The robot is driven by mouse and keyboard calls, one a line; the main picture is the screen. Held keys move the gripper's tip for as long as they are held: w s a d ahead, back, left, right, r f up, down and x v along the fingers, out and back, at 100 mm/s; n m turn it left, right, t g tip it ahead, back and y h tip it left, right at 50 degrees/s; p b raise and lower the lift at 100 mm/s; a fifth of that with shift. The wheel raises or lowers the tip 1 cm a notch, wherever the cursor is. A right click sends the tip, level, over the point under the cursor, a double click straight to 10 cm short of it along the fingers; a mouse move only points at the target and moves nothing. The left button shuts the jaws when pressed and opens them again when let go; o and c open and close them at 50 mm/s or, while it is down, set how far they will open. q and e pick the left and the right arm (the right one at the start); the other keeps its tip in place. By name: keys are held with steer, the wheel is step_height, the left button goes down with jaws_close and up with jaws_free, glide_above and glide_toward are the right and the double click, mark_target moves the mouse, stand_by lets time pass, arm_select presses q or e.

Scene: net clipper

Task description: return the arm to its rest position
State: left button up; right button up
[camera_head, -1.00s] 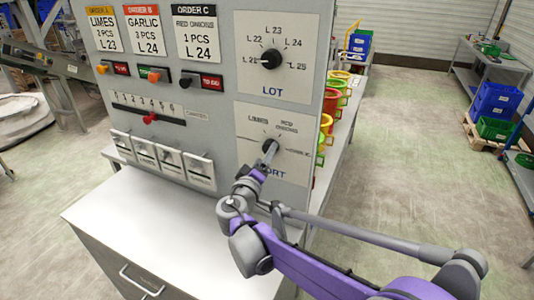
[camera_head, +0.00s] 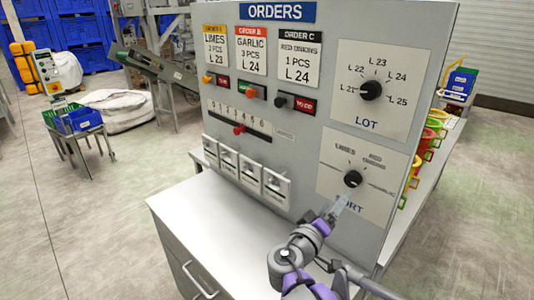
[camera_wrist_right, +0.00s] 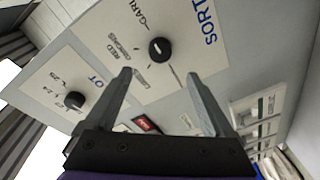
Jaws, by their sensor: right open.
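My right gripper (camera_head: 335,212) is in front of the lower right of the orders panel (camera_head: 300,130), just below the black sort knob (camera_head: 353,179). In the right wrist view its two fingers (camera_wrist_right: 162,95) are spread apart with nothing between them. The sort knob (camera_wrist_right: 161,50) lies beyond the fingertips there, and I see no contact. The black lot knob (camera_head: 371,90) is higher on the panel, and it also shows in the right wrist view (camera_wrist_right: 75,99). My left gripper does not show.
A grey cabinet (camera_head: 190,215) juts out below the panel at the left. Colored bins (camera_head: 425,145) stand on a table behind the panel at the right. A conveyor (camera_head: 160,68) and a small table with a blue bin (camera_head: 84,121) are at the back left. The floor at the left is open.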

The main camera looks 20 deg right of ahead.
steer(key=shift+s, duration=0.1)
steer(key=s+a+f+g+y, duration=0.4)
steer(key=s+f+y, duration=0.4)
steer(key=f, duration=0.4)
steer(key=s+a+f+y, duration=0.6)
steer(key=s+a+f, duration=0.1)
steer(key=a, duration=0.5)
steer(key=shift+s+y, duration=0.35)
steer(key=shift+y, duration=0.05)
steer(key=shift+d, duration=0.1)
